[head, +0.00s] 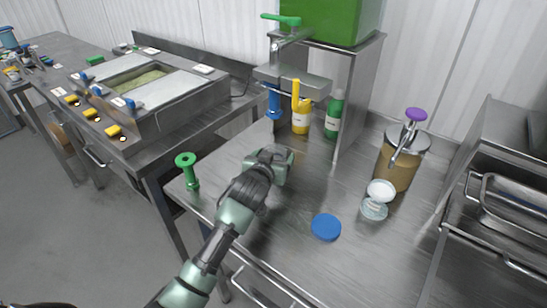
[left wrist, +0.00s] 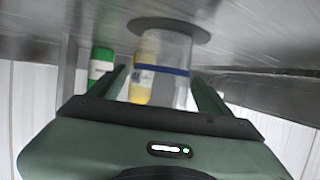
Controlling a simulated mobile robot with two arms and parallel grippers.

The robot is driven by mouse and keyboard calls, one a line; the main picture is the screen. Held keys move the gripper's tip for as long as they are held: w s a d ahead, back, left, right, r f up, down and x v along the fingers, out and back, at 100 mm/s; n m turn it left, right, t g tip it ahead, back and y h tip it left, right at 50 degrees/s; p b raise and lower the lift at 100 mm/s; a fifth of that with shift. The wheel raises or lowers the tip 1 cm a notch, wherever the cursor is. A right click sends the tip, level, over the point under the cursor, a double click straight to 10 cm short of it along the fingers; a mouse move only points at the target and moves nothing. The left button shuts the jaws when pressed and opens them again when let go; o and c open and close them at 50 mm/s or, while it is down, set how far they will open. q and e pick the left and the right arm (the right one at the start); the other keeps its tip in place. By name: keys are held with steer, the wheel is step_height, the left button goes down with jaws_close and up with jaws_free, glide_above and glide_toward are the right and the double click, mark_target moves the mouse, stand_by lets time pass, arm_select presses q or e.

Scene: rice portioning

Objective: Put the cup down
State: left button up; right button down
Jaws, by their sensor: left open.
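A clear cup (left wrist: 178,72) with a blue band shows in the left wrist view, between the two fingers of my left gripper (left wrist: 172,88). The table appears at the top of that view, and the cup's end meets a dark round patch (left wrist: 168,26) there; I cannot tell if that is a shadow or a mat. The fingers are open, one on each side of the cup. In the head view my left gripper (head: 278,158) is low over the steel table (head: 290,195), and it hides the cup. My right gripper does not show.
A green stand (head: 187,172) is at left. A blue disc (head: 326,227), small lidded container (head: 374,208) and purple-topped pump pot (head: 396,166) are at right.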

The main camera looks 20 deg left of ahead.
arm_select(q)
steer(key=shift+r, duration=0.2)
steer(key=v, duration=1.2)
steer(key=shift+b, duration=0.35)
